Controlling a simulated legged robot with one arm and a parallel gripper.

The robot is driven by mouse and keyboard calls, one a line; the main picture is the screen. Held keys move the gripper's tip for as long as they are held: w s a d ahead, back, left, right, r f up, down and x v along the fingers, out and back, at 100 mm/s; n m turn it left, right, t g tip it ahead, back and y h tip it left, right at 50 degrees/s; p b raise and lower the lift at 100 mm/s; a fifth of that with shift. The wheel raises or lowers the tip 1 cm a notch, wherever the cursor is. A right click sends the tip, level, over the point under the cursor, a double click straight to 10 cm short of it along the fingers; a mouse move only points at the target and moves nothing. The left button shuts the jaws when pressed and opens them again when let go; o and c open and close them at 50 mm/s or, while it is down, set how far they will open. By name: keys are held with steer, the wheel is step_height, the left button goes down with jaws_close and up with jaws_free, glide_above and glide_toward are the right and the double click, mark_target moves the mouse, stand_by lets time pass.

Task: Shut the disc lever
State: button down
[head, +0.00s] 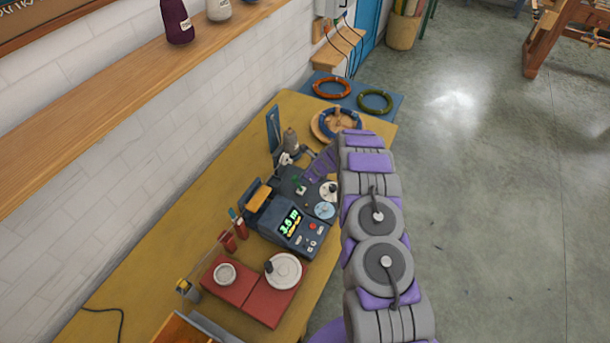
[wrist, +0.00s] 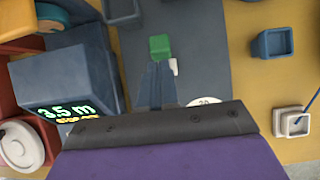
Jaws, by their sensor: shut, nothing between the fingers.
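A dark blue-grey yarn meter (head: 290,222) sits on the yellow table, its screen lit with "3.5 m"; the screen also shows in the wrist view (wrist: 62,111). A small green block (head: 301,190) stands on the dark plate behind the meter, and in the wrist view the green block (wrist: 160,47) is just past my fingertips. I cannot tell whether it is the disc lever's handle. A small white piece (wrist: 174,66) is beside it. My gripper (wrist: 156,66) is shut and empty over the plate. Whether it touches the green block is unclear. A white dial (wrist: 203,102) is partly hidden by my gripper.
A red base (head: 255,290) with white round parts stands in front of the meter. A wooden disc with a blue ring (head: 338,122) is at the table's far end. An open blue box (wrist: 272,43) and a pale square holder (wrist: 290,121) stand right of the plate.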

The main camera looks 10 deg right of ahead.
steer(key=shift+d+r, duration=0.15)
steer(key=shift+r+p, duration=0.35)
steer(key=shift+r, duration=0.35)
steer(key=v, duration=1.3)
steer(key=shift+d, duration=0.15)
